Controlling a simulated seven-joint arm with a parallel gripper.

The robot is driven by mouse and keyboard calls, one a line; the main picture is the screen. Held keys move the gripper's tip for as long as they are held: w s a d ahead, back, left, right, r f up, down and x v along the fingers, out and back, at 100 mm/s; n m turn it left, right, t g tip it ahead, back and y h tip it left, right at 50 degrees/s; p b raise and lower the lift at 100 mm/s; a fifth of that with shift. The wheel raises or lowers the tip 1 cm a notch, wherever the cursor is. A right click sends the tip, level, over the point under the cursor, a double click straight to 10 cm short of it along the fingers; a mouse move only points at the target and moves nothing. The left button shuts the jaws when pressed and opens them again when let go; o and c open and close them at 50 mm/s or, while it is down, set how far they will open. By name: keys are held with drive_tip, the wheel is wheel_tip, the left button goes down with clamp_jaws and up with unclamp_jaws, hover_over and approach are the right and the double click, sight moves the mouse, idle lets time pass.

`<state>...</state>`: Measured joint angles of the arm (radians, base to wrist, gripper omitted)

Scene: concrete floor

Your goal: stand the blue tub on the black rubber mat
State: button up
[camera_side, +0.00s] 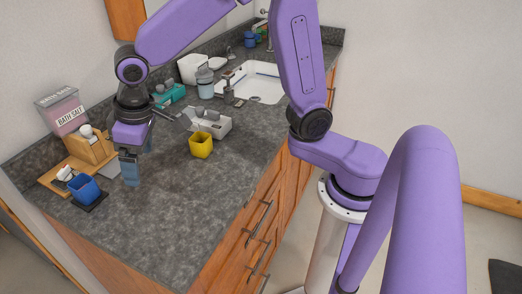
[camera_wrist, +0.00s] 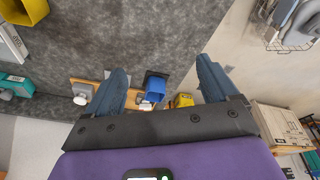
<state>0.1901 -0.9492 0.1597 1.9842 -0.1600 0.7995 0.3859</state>
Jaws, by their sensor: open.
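The blue tub (camera_side: 83,188) stands upright on the black rubber mat (camera_side: 96,205) at the near left of the counter in the side view. In the wrist view the blue tub (camera_wrist: 155,83) shows between my fingers, with a dark strip of the mat (camera_wrist: 150,74) at its edge. My gripper (camera_side: 130,180) is open and empty, fingers pointing down, to the right of the tub and apart from it. In the wrist view my gripper (camera_wrist: 162,66) has its two fingers spread wide. The tub covers most of the mat.
A wooden tray (camera_side: 55,177) with small items lies beside the mat, with a wooden box (camera_side: 88,150) and a bath salt container (camera_side: 64,113) behind. A yellow tub (camera_side: 201,145) and a grey-white caddy (camera_side: 211,124) stand to the right. The counter's front middle is clear.

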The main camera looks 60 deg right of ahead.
drive_tip(key=s+d+n, duration=0.2)
drive_tip(key=s+d, duration=0.3)
drive_tip(key=s, duration=0.3)
drive_tip(key=s+d+f+n+g, duration=0.1)
drive_tip(key=s+d+n, duration=0.1)
drive_tip(key=s+d, duration=0.3)
drive_tip(key=s+d+n+g, duration=0.1)
drive_tip(key=s+d+n, duration=0.2)
drive_tip(key=s, duration=0.8)
drive_tip(key=shift+d+f, duration=0.3)
drive_tip(key=shift+d, duration=0.6)
